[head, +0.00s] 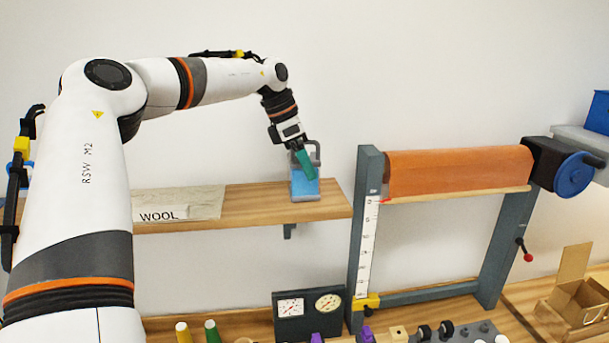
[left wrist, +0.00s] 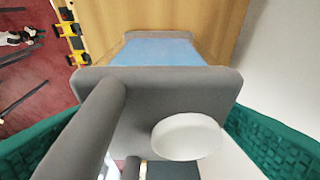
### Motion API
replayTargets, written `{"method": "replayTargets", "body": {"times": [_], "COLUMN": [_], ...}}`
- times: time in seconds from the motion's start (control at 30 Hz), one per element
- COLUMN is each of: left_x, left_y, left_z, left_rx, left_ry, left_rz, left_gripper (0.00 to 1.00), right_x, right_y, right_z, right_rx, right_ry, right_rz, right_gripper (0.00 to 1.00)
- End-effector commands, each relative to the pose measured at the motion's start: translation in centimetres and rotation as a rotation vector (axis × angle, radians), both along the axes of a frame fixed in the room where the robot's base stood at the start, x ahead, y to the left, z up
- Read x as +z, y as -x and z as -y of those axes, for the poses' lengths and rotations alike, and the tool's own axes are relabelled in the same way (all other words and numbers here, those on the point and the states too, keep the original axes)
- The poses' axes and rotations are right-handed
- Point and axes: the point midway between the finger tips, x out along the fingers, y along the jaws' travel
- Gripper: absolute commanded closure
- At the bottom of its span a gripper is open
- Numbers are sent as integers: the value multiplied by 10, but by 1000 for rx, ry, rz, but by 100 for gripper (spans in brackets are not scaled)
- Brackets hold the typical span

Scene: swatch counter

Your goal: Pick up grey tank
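The grey tank (head: 306,188) stands upright at the right end of the wooden shelf, with a blue face and a grey handle loop on top. In the left wrist view the tank (left wrist: 152,90) fills the middle, with its thick handle at lower left and a white round cap (left wrist: 187,137) on top. My left gripper (head: 306,164) reaches down over the tank from above. Its teal fingers are apart, one on each side of the tank's top; firm contact cannot be made out. My right gripper is not in view.
The wooden shelf (head: 255,203) carries a WOOL sign (head: 180,204) left of the tank. A grey frame with an orange roll (head: 460,170) stands to the right. Below are a dark gauge box (head: 308,315), small coloured items and an open cardboard box (head: 580,302).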

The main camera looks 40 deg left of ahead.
Motion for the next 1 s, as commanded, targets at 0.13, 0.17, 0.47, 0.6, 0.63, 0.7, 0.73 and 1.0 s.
{"method": "replayTargets", "body": {"times": [0.13, 0.17, 0.47, 0.6, 0.63, 0.7, 0.73, 1.0], "left_x": [0, 1, 1, 7, 10, 21, 27, 79], "left_y": [0, 0, 0, -1, -1, -1, -1, -1], "left_z": [0, 0, 0, 0, 0, 0, 0, 1], "left_rx": [0, 0, -1, 0, 0, 1, 0, 0], "left_ry": [0, 0, 0, -1, -1, -2, -2, -2], "left_rz": [0, 0, 2, 2, 4, 5, 6, 5], "left_gripper": [46, 51, 70, 70, 70, 70, 70, 70], "right_x": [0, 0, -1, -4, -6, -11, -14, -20], "right_y": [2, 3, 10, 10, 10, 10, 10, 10], "right_z": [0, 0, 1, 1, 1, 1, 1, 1], "right_rx": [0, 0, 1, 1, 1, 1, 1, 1], "right_ry": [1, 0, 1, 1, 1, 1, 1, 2], "right_rz": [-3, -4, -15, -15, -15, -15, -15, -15], "right_gripper": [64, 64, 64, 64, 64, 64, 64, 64]}}
